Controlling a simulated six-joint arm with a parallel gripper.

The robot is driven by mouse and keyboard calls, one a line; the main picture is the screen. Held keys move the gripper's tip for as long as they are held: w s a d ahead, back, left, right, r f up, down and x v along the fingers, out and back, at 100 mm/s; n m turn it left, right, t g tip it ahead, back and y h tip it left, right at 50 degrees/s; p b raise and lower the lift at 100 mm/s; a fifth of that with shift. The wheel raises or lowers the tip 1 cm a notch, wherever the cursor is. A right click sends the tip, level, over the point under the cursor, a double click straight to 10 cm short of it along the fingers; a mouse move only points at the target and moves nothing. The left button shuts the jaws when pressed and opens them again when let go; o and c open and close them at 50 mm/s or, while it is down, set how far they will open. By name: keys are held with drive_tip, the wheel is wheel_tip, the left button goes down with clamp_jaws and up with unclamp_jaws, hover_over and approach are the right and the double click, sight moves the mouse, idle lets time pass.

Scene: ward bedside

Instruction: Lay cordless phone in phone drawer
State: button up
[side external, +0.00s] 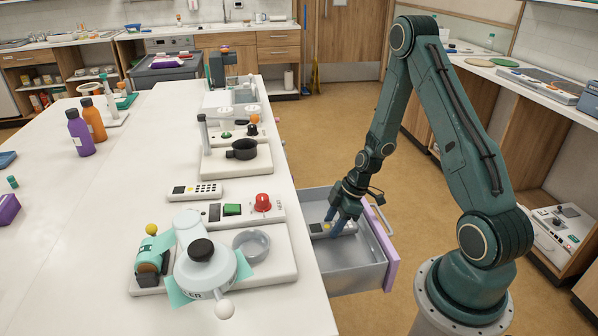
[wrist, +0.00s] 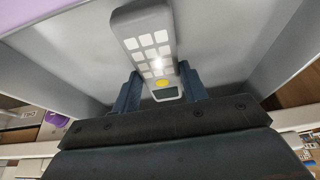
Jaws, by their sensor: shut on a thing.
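The cordless phone (wrist: 145,40) is a grey handset with white keys, a yellow button and a small dark screen. My gripper (wrist: 160,85) is shut on it, one finger on each side near the screen end. In the side external view my gripper (side external: 343,222) reaches down inside the open phone drawer (side external: 388,250), and part of the phone (side external: 320,229) shows beside the fingers. The drawer is grey inside with a lilac front and is pulled out from the white counter. The phone is low in the drawer; I cannot tell whether it touches the floor.
Another keypad handset (side external: 195,191) lies on the white counter (side external: 110,220).

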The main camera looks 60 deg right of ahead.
drive_tip(key=shift+f, duration=0.45)
idle(1.0)
drive_tip(key=o, duration=1.5)
drive_tip(key=shift+r, duration=0.15)
drive_tip(key=shift+r, duration=3.85)
